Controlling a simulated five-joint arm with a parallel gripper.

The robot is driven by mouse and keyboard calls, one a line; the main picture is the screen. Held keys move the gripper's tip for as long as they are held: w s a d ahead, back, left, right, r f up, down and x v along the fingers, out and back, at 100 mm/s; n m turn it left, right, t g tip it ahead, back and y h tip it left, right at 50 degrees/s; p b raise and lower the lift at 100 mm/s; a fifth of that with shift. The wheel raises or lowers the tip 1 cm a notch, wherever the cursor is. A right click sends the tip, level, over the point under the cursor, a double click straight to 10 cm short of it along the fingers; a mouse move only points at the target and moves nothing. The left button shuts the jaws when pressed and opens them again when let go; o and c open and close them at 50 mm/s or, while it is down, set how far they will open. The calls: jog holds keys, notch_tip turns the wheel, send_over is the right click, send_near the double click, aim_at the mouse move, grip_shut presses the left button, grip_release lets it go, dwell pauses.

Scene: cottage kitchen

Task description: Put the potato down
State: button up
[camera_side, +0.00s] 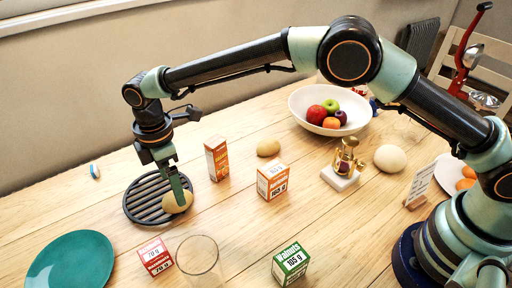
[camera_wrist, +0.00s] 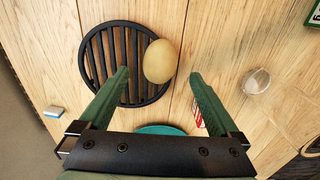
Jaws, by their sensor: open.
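A tan potato (camera_side: 177,203) sits at the right edge of a dark round slatted rack (camera_side: 130,206). In the wrist view the potato (camera_wrist: 159,61) overlaps the right rim of the rack (camera_wrist: 88,68). My gripper (camera_side: 180,190) points down over it, and one finger hides part of it in the side view. In the wrist view my gripper (camera_wrist: 160,73) is open, with a fingertip on either side of the potato and a visible gap to each. A second tan potato-like item (camera_side: 268,148) lies farther back on the table.
A teal plate (camera_side: 70,262), a red-and-white box (camera_side: 155,256) and a clear glass (camera_side: 199,262) stand in front. An orange carton (camera_side: 217,158) is close on the right. Another box (camera_side: 272,181), a Walnuts box (camera_side: 291,262) and a fruit bowl (camera_side: 300,104) stand farther right.

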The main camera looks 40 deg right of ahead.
jog(key=w+d+r+m+t, duration=0.1)
jog(key=d+r+m, duration=0.1)
jog(key=d+r, duration=0.35)
jog(key=d+r+m, duration=0.2)
jog(key=d+r, duration=0.1)
jog(key=r, duration=0.6)
jog(key=s+d+r+m+t+y, duration=0.1)
jog(key=s+d+r+m, duration=0.15)
jog(key=d, duration=0.35)
jog(key=s+d+r+m+t, duration=0.1)
jog(key=d+r+m, duration=0.25)
jog(key=d, duration=0.25)
jog(key=s+d+f+m+t+h, duration=0.1)
jog(key=s+d+f+m+t, duration=0.1)
jog(key=s+d+m, duration=0.6)
jog(key=s+d, duration=0.5)
jog(key=d, duration=0.1)
jog(key=shift+d+f+t, duration=0.25)
jog(key=shift+f+t, duration=0.05)
jog(key=shift+f, duration=0.05)
